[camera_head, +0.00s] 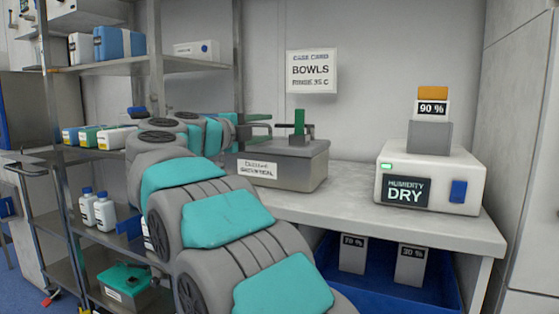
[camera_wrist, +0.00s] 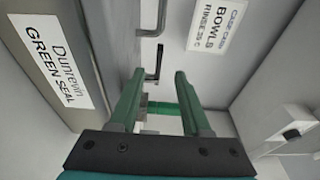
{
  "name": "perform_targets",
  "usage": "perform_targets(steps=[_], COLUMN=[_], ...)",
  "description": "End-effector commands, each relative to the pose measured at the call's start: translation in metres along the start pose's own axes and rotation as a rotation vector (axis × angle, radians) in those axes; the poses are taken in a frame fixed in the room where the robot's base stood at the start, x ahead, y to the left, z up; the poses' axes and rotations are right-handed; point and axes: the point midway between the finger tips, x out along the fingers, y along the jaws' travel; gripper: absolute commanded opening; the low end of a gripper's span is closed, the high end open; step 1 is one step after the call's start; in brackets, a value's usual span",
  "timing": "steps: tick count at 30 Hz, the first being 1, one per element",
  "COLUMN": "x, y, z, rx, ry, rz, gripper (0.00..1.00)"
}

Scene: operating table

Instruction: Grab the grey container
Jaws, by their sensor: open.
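A grey metal box (camera_head: 265,167) with a lid and a "Green Seal" label stands on the bench in the head view. A green upright piece (camera_head: 299,123) and dark handles rise from its top. The box (camera_wrist: 55,30) fills the left of the wrist view, with its label facing me. My gripper (camera_head: 262,119) is over the box's left part. In the wrist view, my gripper (camera_wrist: 159,75) is open, its two green fingers apart. A green bar (camera_wrist: 165,107) and a dark handle (camera_wrist: 155,60) appear between and beyond the fingers; I cannot tell whether anything touches.
A white humidity machine (camera_head: 430,178) at the right bears a grey holder (camera_head: 430,138) with an orange-topped "90 %" item. A blue bin (camera_head: 380,285) below holds two pale containers. Metal shelves (camera_head: 90,155) stand at the left. Bare bench (camera_head: 345,195) lies between box and machine.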

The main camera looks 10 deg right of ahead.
Motion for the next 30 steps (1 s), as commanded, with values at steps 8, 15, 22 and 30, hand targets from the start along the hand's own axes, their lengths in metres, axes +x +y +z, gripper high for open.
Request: perform_targets(steps=[8,15,22,30], x=[0.034,0.055,0.056,0.055], y=[0.002,0.002,0.002,0.002], z=[0.0,0.002,0.002,0.002], rx=[-0.002,-0.003,-0.003,-0.002], ry=[0.004,-0.002,-0.003,-0.003], rz=[-0.001,-0.002,-0.003,-0.003], gripper=[0.47,0.47,0.46,0.16])
